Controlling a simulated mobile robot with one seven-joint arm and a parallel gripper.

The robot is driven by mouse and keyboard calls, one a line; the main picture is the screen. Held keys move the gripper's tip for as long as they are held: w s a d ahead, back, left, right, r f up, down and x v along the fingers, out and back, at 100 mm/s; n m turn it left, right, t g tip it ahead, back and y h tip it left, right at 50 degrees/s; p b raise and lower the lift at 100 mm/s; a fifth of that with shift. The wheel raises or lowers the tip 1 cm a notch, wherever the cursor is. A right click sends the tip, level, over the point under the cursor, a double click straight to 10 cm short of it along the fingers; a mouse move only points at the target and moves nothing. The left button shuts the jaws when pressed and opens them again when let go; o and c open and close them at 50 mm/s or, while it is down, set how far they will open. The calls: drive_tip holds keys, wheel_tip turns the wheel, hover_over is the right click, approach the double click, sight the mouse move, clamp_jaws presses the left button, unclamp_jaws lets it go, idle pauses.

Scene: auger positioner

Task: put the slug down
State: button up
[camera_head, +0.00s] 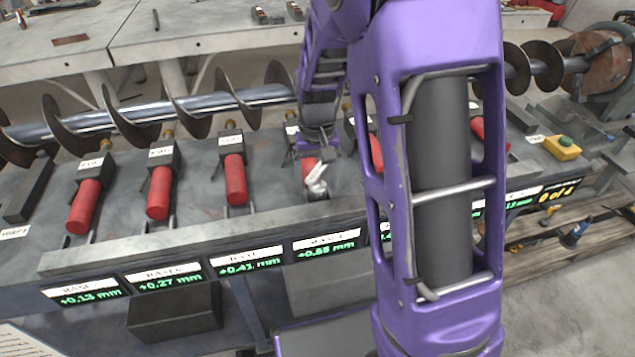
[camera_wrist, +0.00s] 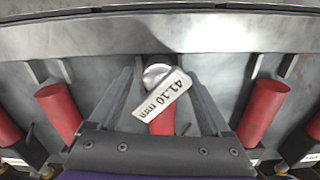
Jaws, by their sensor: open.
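The slug (camera_wrist: 154,73) is a short metal cylinder with a white tag (camera_wrist: 168,94) reading 41.10 mm. In the wrist view it sits at the top middle, by the end of a red cylinder (camera_wrist: 162,121) that the tag partly covers. My gripper (camera_wrist: 160,82) is open, with one finger on each side of the slug and tag and gaps visible between. In the head view the slug (camera_head: 317,188) lies low on the bench, just below my gripper (camera_head: 318,172). Whether it rests fully on a surface is hard to tell.
Red cylinders (camera_head: 235,180) stand in a row of stations on both sides. The long auger (camera_head: 215,100) runs behind them. Green readouts (camera_head: 327,247) line the bench front. My arm hides several stations.

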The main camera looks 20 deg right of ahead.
wheel_tip(320, 180, up, 11)
drive_tip(key=shift+f+p, duration=0.1)
drive_tip(key=shift+p, duration=0.4)
